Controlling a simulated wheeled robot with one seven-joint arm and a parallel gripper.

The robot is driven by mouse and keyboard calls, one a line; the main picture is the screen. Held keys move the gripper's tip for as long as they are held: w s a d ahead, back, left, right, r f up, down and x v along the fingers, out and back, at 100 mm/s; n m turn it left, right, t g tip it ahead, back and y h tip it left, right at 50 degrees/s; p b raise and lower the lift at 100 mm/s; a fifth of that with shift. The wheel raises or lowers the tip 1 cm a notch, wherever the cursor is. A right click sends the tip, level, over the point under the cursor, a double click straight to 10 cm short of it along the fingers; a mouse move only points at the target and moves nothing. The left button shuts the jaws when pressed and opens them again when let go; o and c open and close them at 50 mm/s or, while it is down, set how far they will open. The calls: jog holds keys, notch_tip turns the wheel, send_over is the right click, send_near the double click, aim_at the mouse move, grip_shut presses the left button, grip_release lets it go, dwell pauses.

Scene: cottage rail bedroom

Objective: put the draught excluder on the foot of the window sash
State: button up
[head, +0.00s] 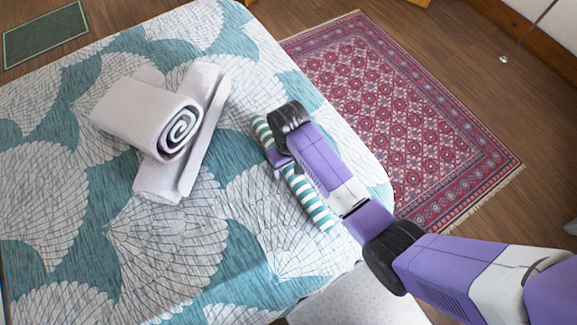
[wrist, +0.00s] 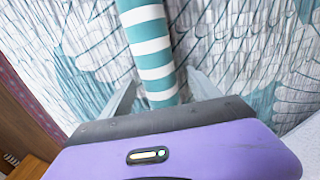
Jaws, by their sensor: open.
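The draught excluder (head: 312,201) is a long roll with teal and white stripes, lying on the bed near its right edge. My gripper (head: 279,166) is over its middle, and part of the roll is hidden under the arm. In the wrist view the draught excluder (wrist: 151,50) runs down between the two open fingers (wrist: 158,92), one finger on each side. Whether the fingers touch it I cannot tell. The window sash is not in view.
The bed (head: 60,240) has a teal and white fan-patterned cover. Rolled white towels (head: 150,115) lie left of the draught excluder. A red patterned rug (head: 400,105) lies on the wooden floor beyond the bed. A green mat (head: 45,33) is at the top left.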

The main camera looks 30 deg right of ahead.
jog(key=shift+c, duration=0.2)
grip_shut()
jog(key=shift+r, duration=0.2)
